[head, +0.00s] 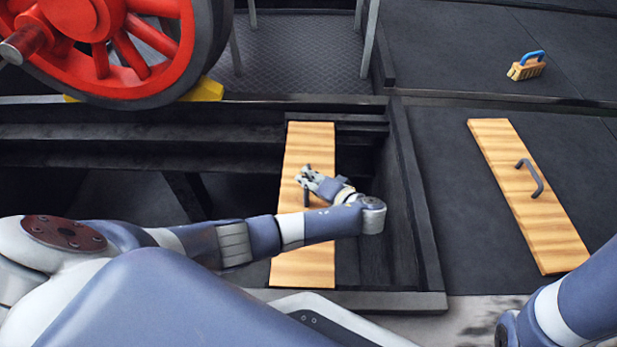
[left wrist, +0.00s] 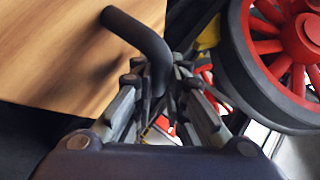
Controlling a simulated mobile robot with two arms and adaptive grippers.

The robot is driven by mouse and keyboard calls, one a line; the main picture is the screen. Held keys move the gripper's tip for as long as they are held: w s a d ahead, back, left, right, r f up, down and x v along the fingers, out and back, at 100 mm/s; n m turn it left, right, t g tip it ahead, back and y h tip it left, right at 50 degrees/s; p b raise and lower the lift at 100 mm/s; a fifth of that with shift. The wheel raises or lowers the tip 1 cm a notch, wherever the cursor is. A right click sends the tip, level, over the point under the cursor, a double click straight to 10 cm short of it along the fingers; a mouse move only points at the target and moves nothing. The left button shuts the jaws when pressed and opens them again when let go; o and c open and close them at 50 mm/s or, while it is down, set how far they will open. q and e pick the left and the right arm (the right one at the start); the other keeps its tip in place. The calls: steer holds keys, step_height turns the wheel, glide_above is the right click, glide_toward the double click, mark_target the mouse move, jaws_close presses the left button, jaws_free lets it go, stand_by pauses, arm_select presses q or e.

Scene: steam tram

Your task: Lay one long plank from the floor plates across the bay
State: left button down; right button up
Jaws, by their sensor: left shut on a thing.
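A long wooden plank (head: 305,255) lies lengthwise over the dark open bay (head: 418,215), from near its far edge to near its front edge. I cannot tell whether both ends rest on the ledges. My left gripper (head: 303,178) is shut on the plank's dark handle (left wrist: 142,38), which shows between the fingers in the left wrist view. The plank (left wrist: 60,50) fills the upper left there. A second long plank (head: 510,175) with a dark handle (head: 531,178) lies on the floor plates (head: 450,230) right of the bay. My right gripper is out of view; only part of that arm shows.
A red wheel (head: 103,42) with a dark rim stands at the upper left, by a yellow block (head: 207,90). A wooden brush (head: 524,70) with a blue handle sits on the far right plates. Thin grey legs (head: 370,40) stand beyond the bay. The plates around the second plank are clear.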

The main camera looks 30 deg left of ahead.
arm_select(q)
steer(key=shift+f, duration=0.1)
stand_by(0.7)
steer(key=c, duration=1.5)
jaws_free()
steer(key=shift+c, duration=0.2)
steer(key=shift+f, duration=0.1)
steer(key=shift+f, duration=0.1)
steer(key=v, duration=0.7)
steer(key=shift+d+r, duration=0.25)
